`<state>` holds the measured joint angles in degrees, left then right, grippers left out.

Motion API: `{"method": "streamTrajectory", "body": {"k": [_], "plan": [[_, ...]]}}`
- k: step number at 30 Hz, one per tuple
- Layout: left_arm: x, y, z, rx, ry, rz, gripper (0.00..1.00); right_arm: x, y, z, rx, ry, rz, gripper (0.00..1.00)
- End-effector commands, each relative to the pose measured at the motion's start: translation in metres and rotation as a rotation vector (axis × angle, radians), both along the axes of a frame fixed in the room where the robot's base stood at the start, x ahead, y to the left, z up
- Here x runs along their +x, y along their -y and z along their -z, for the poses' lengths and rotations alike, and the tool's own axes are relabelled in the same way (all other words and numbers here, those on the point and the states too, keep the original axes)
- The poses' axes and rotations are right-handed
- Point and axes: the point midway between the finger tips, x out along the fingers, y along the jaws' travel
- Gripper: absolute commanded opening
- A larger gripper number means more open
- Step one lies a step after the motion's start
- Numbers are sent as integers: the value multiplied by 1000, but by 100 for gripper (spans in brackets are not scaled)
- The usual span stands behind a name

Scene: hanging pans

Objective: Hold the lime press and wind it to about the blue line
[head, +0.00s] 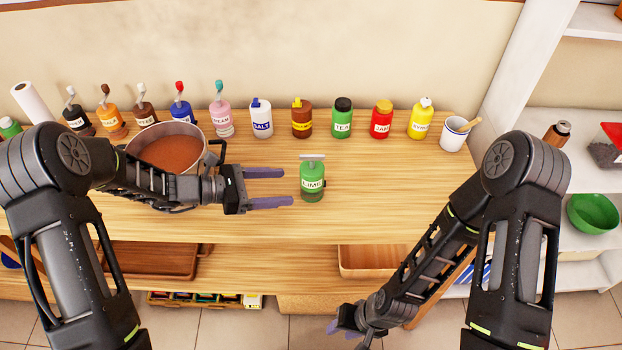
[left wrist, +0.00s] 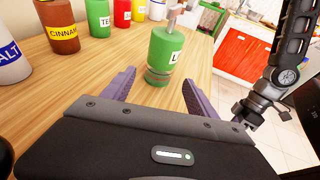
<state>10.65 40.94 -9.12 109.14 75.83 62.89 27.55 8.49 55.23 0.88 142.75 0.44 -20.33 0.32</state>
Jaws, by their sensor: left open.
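The lime press (head: 312,182) is a green bottle with a white LIME label and a pale handle on top. It stands upright on the wooden counter. My left gripper (head: 290,187) is open and lies just left of the press, pointing at it. In the left wrist view the press (left wrist: 164,56) stands just ahead of the two open purple fingers (left wrist: 155,90), with nothing between them. A blue line cannot be made out on the press. My right gripper (head: 345,330) hangs low in front of the counter; its finger opening is unclear.
A pot of brown contents (head: 170,152) stands behind my left forearm. Along the back stand several labelled bottles and jars, including TEA (head: 342,120) and SALT (head: 261,119). A white mug (head: 453,136) is at the right end. The counter right of the press is clear.

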Motion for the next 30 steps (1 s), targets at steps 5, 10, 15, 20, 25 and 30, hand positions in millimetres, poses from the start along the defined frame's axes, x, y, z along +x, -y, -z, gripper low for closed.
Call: {"method": "streamTrajectory", "body": {"k": [5, 10, 15, 20, 25, 30], "plan": [[7, 24, 10, 0, 0, 3, 67, 1, 0, 8, 2, 3, -1, 36], [14, 47, 19, -1, 1, 2, 67, 2, -1, 19, 5, 7, -2, 36], [19, 64, 24, -1, 1, 2, 67, 3, -2, 26, 8, 10, -3, 36], [22, 71, 24, 0, 0, 1, 67, 4, -2, 29, 8, 11, -4, 36], [22, 72, 23, 0, 0, 0, 67, 4, -2, 28, 8, 12, -3, 36], [22, 72, 23, 0, -1, 0, 65, 4, -2, 28, 8, 12, -3, 36]]}}
